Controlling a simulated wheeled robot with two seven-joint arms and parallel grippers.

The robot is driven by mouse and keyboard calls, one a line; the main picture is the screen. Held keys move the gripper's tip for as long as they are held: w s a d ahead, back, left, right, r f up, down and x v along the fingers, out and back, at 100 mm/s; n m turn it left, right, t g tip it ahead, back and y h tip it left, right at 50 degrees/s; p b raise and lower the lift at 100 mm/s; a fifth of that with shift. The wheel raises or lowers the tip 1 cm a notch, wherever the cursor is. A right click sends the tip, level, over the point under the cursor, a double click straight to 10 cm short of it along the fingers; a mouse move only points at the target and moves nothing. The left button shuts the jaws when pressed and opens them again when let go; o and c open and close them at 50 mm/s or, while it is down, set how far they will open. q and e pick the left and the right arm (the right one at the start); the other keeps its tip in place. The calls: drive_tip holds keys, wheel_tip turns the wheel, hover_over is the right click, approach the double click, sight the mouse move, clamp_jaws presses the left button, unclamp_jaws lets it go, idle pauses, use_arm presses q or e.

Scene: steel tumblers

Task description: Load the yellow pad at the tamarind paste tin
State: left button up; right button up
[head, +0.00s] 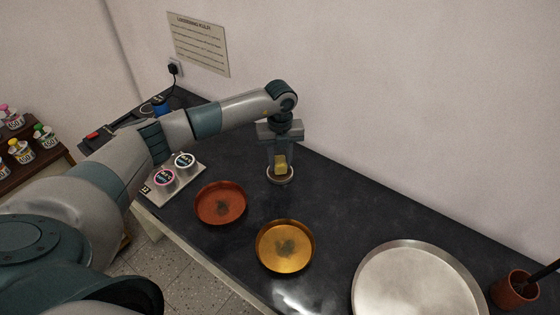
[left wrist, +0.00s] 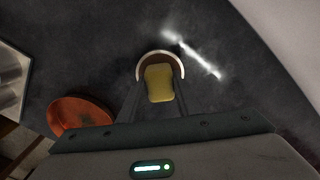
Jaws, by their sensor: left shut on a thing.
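My left gripper (head: 281,158) points down and is shut on the yellow pad (head: 281,168), a small block. In the left wrist view the pad (left wrist: 159,83) sits between the two fingers. It is over or in a small round dish with a pale rim (head: 283,181); I cannot tell whether it touches the dish. A red-brown round pan (head: 220,190) and a gold round pan (head: 285,258) each have a dark patch inside. Two labelled round items (head: 164,177) (head: 185,160) sit in a metal holder. I cannot read which thing is the tamarind paste tin. My right gripper is out of view.
A large steel tray (head: 415,285) lies at the front right of the dark counter (head: 350,205). A brown pot (head: 515,289) with a dark handle stands beyond it. Several capped bottles stand on a shelf at far left. The counter right of my left gripper is clear.

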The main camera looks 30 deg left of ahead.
sight(280, 160)
use_arm(q)
drive_tip(key=shift+f+b, duration=0.35)
drive_tip(key=shift+f, duration=0.2)
idle(1.7)
drive_tip(key=shift+r, duration=0.1)
drive_tip(key=shift+r+p, duration=2.15)
drive_tip(key=shift+r, duration=1.35)
